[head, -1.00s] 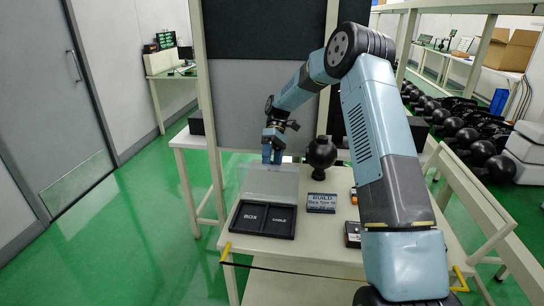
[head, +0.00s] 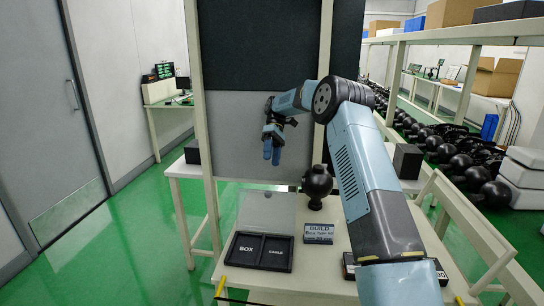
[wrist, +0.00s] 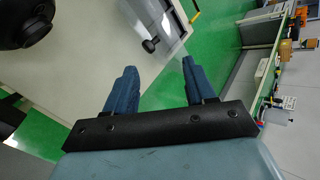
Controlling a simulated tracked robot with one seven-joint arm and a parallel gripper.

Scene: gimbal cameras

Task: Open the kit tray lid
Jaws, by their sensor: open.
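The kit tray (head: 236,262) is black with two compartments, labelled BOX and CABLE, on the pale table. Its clear greyish lid (head: 265,212) stands raised along the tray's back edge, leaving both compartments uncovered. My gripper (head: 272,156) hangs above and behind the lid, apart from it, with blue fingers pointing down. In the wrist view my gripper (wrist: 155,85) is open, with nothing between the fingers. A small black knob (wrist: 150,46) shows beyond the fingers there, by a clear panel that looks like the lid.
A black ball-shaped object (head: 317,183) stands on the table right of the lid. A grey and black partition (head: 240,130) rises behind the table. Green floor lies open at left.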

